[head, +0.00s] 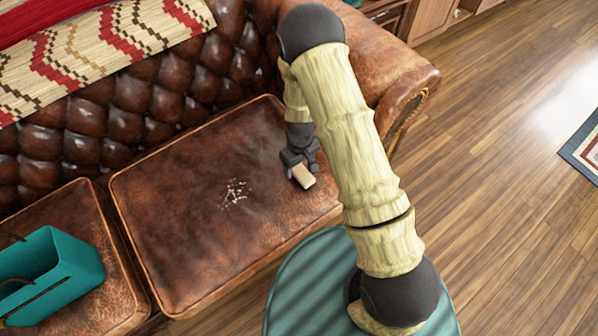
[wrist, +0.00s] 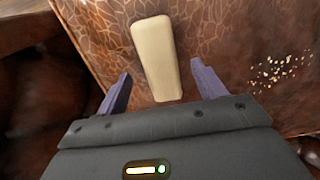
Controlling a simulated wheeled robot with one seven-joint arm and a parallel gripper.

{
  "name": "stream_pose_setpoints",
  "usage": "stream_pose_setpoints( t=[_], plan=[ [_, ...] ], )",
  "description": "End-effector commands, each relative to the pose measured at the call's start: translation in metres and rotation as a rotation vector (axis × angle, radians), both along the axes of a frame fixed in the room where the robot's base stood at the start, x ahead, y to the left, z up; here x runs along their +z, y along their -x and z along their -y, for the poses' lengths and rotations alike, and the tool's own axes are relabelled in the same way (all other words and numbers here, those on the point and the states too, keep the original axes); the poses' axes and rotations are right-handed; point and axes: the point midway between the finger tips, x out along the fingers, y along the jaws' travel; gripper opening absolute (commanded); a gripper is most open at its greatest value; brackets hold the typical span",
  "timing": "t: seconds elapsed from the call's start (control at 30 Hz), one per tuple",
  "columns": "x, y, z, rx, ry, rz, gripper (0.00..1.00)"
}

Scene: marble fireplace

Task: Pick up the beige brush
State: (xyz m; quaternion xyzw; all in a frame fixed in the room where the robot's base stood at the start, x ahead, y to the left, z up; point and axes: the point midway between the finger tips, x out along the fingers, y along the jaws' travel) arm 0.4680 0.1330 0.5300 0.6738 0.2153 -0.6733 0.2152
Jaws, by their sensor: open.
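The beige brush (head: 303,177) is a small oblong block lying on the brown leather seat cushion (head: 180,235), near its right side. In the wrist view the brush (wrist: 157,58) is upright in the picture, slightly tilted, above the middle of my gripper. My gripper (wrist: 158,88) is open, with one purple finger to the left of the brush's near end and one to the right. Nothing is held between them. In the head view my gripper (head: 298,165) is right at the brush and partly covers its far end. Whether the fingers touch the cushion cannot be told.
White crumbs (head: 235,193) lie on the cushion left of the brush; they also show in the wrist view (wrist: 277,75). A teal caddy (head: 60,270) stands on the left cushion. The tufted backrest (head: 130,110) and the rolled armrest (head: 405,75) border the seat.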

Motion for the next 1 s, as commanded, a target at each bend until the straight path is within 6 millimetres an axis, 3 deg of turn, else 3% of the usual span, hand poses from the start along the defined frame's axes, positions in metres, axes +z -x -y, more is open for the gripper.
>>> stream_pose_setpoints(
  t=[0.3, 0.9, 1.0],
  plan=[
    [-0.045, -0.003, -0.002, 0.000, 0.000, -0.002, 0.69],
    [-0.048, -0.004, -0.003, 0.000, 0.000, 0.000, 0.69],
    [-0.047, -0.004, -0.003, 0.000, 0.000, 0.000, 0.49]
  ],
)
